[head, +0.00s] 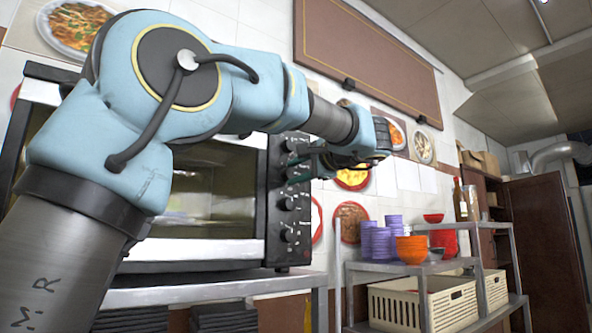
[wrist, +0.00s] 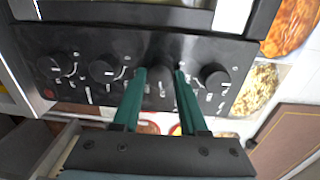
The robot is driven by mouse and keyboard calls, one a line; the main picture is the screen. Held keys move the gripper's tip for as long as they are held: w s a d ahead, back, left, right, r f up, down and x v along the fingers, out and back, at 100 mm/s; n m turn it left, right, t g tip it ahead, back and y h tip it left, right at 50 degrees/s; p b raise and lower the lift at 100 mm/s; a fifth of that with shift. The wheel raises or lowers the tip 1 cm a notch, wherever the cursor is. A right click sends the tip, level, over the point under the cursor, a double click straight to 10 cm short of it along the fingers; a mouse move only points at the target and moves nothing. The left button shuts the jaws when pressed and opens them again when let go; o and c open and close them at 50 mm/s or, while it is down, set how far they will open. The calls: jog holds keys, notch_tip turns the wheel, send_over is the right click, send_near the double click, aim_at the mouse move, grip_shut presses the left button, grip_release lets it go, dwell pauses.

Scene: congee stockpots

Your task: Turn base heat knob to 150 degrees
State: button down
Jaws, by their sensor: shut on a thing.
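The oven's black control panel (head: 277,222) carries a column of dark round knobs. In the wrist view it shows as a row: a far left knob (wrist: 58,62), a second knob (wrist: 103,70), a knob between my fingers (wrist: 160,78) and a right knob (wrist: 214,76). My gripper (wrist: 160,71) has its green fingers closed on the sides of the knob second from the right. In the head view my gripper (head: 297,178) is at the panel, just below the top knob (head: 292,146), and hides the held knob. The markings are too small to read, so I cannot tell which is base heat.
The oven (head: 200,250) stands on a metal table (head: 215,287). To the right, a metal shelf (head: 385,266) holds purple cups (head: 378,243), orange bowls (head: 411,249) and cream baskets (head: 405,306). Neighbouring knobs sit close on both sides of my fingers.

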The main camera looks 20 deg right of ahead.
dwell(0.3)
jog(key=shift+c, duration=2.2)
grip_release()
jog(key=shift+s, duration=0.1)
jog(key=s+d+b, duration=0.1)
jog(key=s+d, duration=0.1)
jog(key=s, duration=0.8)
jog(key=shift+s+r, duration=0.25)
jog(key=shift+w+f, duration=0.1)
